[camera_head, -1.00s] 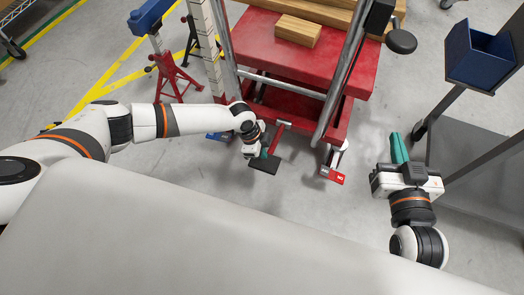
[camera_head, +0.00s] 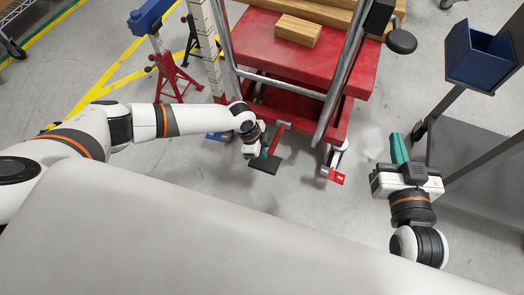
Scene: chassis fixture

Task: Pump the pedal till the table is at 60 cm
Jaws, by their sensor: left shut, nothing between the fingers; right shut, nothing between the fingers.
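The red lift table (camera_head: 358,75) stands at the top middle, with a wood block and long timbers on it. Its pump pedal (camera_head: 265,166) is a black pad on a red lever (camera_head: 276,140), low at the table's near side. My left gripper (camera_head: 264,154) is shut and points down at the pad, right above or against it; I cannot tell if it touches. A white measuring post (camera_head: 206,40) with dark marks stands left of the table; its reading is too small to read. My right gripper (camera_head: 398,148) is shut and empty, off to the right of the table.
A small red pedal (camera_head: 332,175) with white lettering sits right of the pump pedal. A blue part (camera_head: 216,136) sits at the left. Red jack stands (camera_head: 175,75) stand left. A blue bin (camera_head: 480,55) on a grey cart is at right. The table's metal handle (camera_head: 345,75) rises toward me.

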